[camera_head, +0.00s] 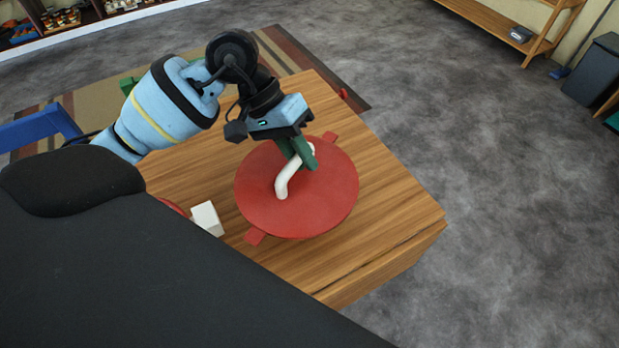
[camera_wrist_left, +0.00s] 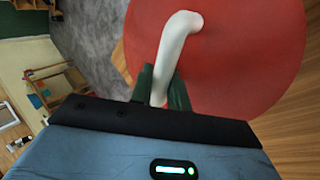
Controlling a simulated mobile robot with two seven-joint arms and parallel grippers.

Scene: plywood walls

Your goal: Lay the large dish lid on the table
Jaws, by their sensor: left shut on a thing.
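The large dish lid (camera_head: 325,195) is a red disc with a white bent handle (camera_head: 283,183) and red tabs at its edge. It is over the wooden table (camera_head: 385,225); I cannot tell whether it rests on the tabletop or on a dish under it. My left gripper (camera_head: 303,156) reaches down from above, its green fingers shut on the white handle. In the left wrist view the fingers (camera_wrist_left: 160,88) are around the handle (camera_wrist_left: 177,42), with the red lid (camera_wrist_left: 240,60) beyond. My right gripper is not in view.
A white block (camera_head: 207,218) stands on the table left of the lid, beside a partly hidden red thing (camera_head: 174,206). A blue chair (camera_head: 40,128) is at the left. The tabletop's right and front parts are clear. A wooden shelf (camera_head: 500,25) stands far right.

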